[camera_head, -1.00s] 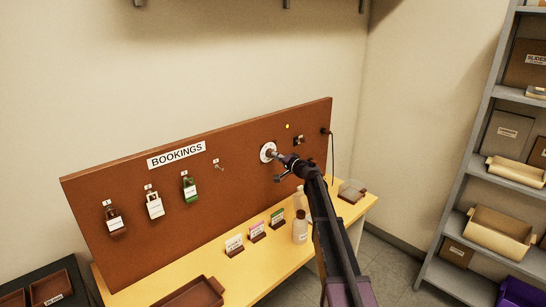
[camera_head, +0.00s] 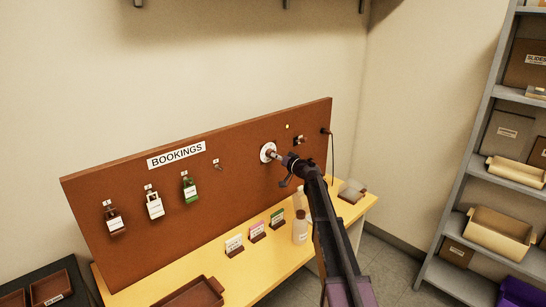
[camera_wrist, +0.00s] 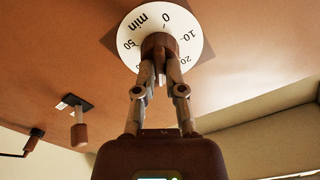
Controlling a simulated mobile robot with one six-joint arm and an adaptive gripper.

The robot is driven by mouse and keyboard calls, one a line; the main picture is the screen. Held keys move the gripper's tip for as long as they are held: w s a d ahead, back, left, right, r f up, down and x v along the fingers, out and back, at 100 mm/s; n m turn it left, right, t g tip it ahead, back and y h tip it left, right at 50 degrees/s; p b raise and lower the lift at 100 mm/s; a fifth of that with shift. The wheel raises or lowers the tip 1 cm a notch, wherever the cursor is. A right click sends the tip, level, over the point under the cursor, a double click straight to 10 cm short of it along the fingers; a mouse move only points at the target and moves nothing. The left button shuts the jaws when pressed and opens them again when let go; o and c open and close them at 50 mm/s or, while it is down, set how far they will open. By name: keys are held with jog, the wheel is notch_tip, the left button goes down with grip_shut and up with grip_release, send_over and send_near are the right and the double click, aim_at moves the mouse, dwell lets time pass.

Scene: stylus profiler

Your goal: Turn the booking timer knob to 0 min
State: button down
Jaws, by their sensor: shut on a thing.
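The booking timer is a round white dial (camera_head: 267,152) on the brown board, right of its middle. In the wrist view the dial (camera_wrist: 190,25) shows 0, 10, 20, 50 and "min"; 0 is printed just right of the top. The brown knob (camera_wrist: 160,43) stands at the dial's centre. My gripper (camera_wrist: 160,62) is shut on the knob, one finger on each side. It also shows at the dial in the head view (camera_head: 279,157). The fingers cover the lower dial, and I cannot tell which number the knob points to.
The board has a BOOKINGS sign (camera_head: 176,155) and several hanging tags at left. A small hook-like fitting (camera_head: 299,140) is right of the dial. Bottles, including a white one (camera_head: 300,228), and small cards stand on the yellow table (camera_head: 262,281) below my arm. Grey shelves (camera_head: 462,190) are at right.

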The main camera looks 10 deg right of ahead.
jog(key=shift+w+r, duration=0.1)
jog(key=shift+w, duration=0.05)
jog(key=n, duration=0.8)
dwell(0.4)
jog(key=shift+n, duration=0.4)
jog(key=shift+n, duration=4.1)
jog(key=shift+d, duration=0.1)
